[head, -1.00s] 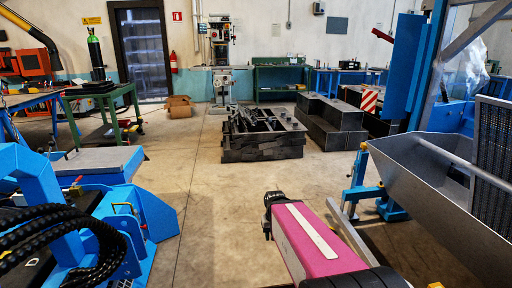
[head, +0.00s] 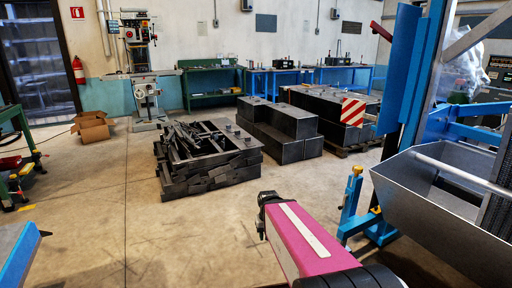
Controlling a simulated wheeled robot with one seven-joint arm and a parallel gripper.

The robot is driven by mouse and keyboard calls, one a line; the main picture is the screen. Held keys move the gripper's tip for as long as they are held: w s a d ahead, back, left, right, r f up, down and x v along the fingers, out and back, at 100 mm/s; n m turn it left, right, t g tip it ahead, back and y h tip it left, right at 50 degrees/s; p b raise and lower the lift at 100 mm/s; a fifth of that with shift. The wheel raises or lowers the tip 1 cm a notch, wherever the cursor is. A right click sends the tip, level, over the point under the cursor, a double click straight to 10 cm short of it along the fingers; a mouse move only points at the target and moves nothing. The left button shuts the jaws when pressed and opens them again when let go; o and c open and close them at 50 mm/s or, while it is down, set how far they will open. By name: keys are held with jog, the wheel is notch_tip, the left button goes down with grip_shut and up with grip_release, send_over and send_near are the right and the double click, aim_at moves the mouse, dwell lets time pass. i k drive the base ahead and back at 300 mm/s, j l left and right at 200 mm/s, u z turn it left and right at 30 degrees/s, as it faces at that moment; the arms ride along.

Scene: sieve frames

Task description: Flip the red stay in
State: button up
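I cannot pick out the red stay for certain in the head view. My arm, pink with a white stripe, reaches forward from the bottom centre. Its dark end, my gripper (head: 264,212), is over the open floor, well left of the hopper. Its fingers are too small and turned away to read.
A pallet of black metal parts (head: 207,158) stands ahead, with dark blocks (head: 285,130) behind it. A blue post with a yellow knob (head: 351,200) stands just right of my arm. A blue edge (head: 18,255) shows at lower left. The floor at centre left is clear.

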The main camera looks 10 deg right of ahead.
aim_at(377, 29)
jog(key=i+j+z, duration=0.15)
jog(key=i+z, duration=0.2)
jog(key=z, duration=0.15)
jog(key=i+j+z, duration=0.3)
jog(key=z, duration=0.15)
jog(key=i+j+z, duration=0.25)
jog(key=j+z, duration=0.25)
jog(key=i+j+z, duration=0.15)
jog(key=j+z, duration=0.2)
jog(key=z, duration=0.15)
jog(key=i+j+z, duration=0.15)
jog(key=j+z, duration=0.35)
jog(key=j, duration=0.4)
jog(key=j+z, duration=0.5)
jog(key=j, duration=0.45)
jog(key=z, duration=0.1)
jog(key=k+l, duration=0.05)
